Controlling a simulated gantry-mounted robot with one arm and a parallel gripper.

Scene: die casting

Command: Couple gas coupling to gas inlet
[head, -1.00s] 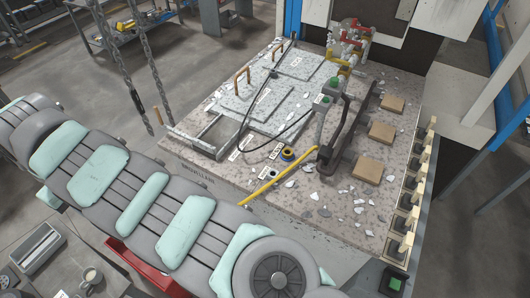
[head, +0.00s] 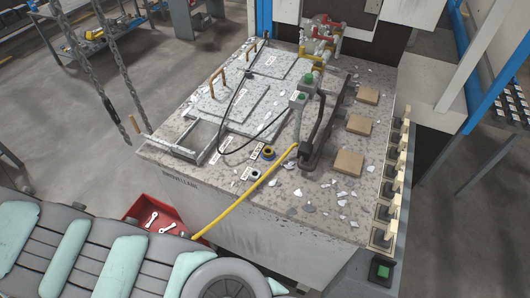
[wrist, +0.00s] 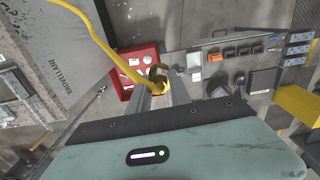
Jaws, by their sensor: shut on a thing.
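My gripper (wrist: 158,88) shows in the wrist view, its two grey fingers shut on the brass-coloured gas coupling (wrist: 157,76) at the end of a yellow hose (wrist: 100,42). It is held out beyond the bench side, above the floor area. In the head view my arm hides the gripper and coupling; the yellow hose (head: 245,192) runs from the bench top down behind the arm.
A stone-topped bench (head: 330,215) carries plates, a black cable, a dark lever (head: 318,125) and wooden blocks (head: 348,162). A red tray with wrenches (head: 150,212) is beside its front. Chains (head: 100,80) hang at left. White chips litter the top.

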